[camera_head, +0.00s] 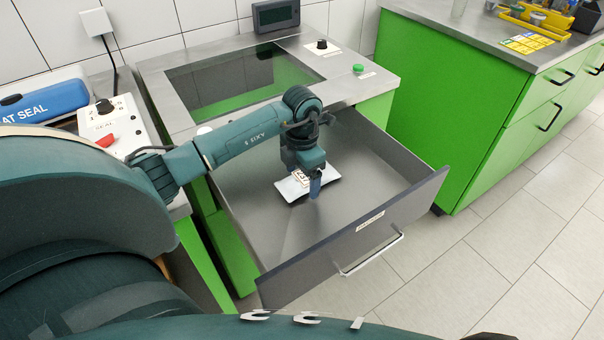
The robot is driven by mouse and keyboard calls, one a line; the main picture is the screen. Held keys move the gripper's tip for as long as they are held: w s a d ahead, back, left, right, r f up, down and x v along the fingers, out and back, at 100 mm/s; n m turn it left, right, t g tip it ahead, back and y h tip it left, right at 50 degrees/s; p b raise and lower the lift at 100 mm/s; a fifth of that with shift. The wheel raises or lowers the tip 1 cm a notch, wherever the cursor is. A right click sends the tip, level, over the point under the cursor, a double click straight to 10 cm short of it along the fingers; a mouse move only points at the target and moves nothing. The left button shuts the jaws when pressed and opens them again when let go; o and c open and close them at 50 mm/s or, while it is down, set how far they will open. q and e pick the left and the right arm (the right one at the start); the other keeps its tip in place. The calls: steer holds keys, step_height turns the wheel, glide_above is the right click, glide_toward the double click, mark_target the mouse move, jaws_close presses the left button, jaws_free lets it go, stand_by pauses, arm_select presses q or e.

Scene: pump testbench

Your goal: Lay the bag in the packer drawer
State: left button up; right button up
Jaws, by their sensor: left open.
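The packer drawer (245,200) is pulled open from the green cabinet, with a grey floor and a metal bar handle on its front. The bag (328,182), a small pale flat pack with a dark-printed label, lies flat on the drawer floor near the middle. My left gripper (315,188) points down at the bag's near side; its jaws are open and it partly hides the bag. Whether a finger touches the bag cannot be told. My right gripper is not in view.
The packer top (366,88) with a glass window, black knob and green button stands behind the drawer. A blue heat sealer (45,100) is at left. A green cabinet (455,120) with a steel worktop stands at right. Tiled floor is clear in front.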

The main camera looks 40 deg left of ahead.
mark_target(302, 179)
arm_select(q)
step_height(302, 179, up, 12)
steer(key=shift+r, duration=0.2)
stand_by(0.4)
